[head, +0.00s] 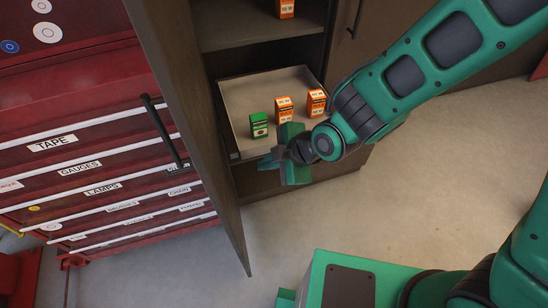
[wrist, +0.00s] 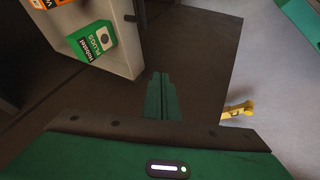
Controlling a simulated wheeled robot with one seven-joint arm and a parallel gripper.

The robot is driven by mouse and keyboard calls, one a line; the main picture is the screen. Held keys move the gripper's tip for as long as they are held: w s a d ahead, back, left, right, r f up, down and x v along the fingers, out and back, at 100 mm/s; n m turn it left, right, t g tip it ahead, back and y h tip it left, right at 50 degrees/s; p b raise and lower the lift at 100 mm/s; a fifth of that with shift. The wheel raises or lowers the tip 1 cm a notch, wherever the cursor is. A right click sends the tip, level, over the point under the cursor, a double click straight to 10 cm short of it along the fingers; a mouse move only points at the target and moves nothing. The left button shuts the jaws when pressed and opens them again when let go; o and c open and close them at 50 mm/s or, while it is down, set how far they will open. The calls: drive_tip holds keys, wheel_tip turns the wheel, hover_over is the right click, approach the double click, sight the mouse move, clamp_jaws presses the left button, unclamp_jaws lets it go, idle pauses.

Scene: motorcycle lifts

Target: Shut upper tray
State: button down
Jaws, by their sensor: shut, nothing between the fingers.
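The upper tray (head: 252,91) is a grey shallow tray sticking out of the brown cabinet. A green box (head: 258,124) and two orange boxes (head: 283,108) (head: 316,102) stand in it. My gripper (head: 285,172) is at the tray's front edge, low and just outside it; contact cannot be told. It hides part of the tray front. In the wrist view my shut, empty fingers (wrist: 161,96) point past the light tray wall (wrist: 121,45), with the green box (wrist: 93,43) behind that wall.
The open cabinet door (head: 188,110) stands left of the tray, close to my gripper. A shelf (head: 255,32) with an orange box is above. A red drawer chest (head: 85,100) stands left. A small yellow item (wrist: 237,111) shows in the wrist view. Floor at right is clear.

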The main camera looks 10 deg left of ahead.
sight(256, 155)
drive_tip(key=shift+w+a+f, duration=0.45)
drive_tip(key=shift+w+a, duration=0.2)
drive_tip(key=shift+w, duration=0.05)
drive_tip(key=shift+w+a+f, duration=0.5)
drive_tip(key=shift+w+a, duration=0.2)
drive_tip(key=shift+w+a+f, duration=0.45)
drive_tip(key=shift+w+a, duration=0.2)
drive_tip(key=shift+w, duration=0.05)
